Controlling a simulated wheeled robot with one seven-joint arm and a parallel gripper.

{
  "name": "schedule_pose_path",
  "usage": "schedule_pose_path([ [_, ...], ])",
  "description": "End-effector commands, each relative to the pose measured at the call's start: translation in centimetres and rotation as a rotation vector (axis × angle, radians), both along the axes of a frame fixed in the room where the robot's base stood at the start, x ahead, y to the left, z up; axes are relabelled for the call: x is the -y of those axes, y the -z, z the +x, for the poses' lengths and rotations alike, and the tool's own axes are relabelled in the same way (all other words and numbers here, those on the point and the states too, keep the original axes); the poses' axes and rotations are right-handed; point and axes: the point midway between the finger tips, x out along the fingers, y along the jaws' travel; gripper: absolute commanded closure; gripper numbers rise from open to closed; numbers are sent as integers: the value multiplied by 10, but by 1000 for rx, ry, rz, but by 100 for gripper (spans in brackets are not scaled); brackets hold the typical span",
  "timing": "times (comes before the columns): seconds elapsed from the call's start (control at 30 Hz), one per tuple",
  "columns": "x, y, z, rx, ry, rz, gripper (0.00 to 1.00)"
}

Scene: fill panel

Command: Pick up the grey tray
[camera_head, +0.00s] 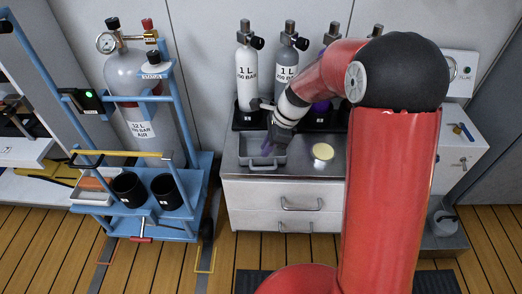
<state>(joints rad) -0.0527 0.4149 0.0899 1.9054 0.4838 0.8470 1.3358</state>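The grey tray (248,159) lies on the metal top of the white drawer cabinet, near its left end. It is shallow, with a handle at its front edge. My red arm reaches from the right, and my gripper (268,148) points down over the right part of the tray. The gripper hides part of the tray's right side. The fingers are small and dark here, so I cannot tell whether they are open or shut, or whether they touch the tray.
Small 1 L cylinders, one white (247,75) and one grey (287,60), stand in a dark rack behind the tray. A round cream-lidded thing (322,152) sits right of it. A blue trolley (205,165) with a large grey cylinder (135,80) stands left.

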Motion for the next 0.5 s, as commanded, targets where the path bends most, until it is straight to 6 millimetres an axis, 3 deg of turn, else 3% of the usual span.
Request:
schedule_pose_path([
  [0.23, -9, 37, -3, -2, -3, -1, 85],
  [0.5, -12, 45, -3, 2, -1, -1, 85],
])
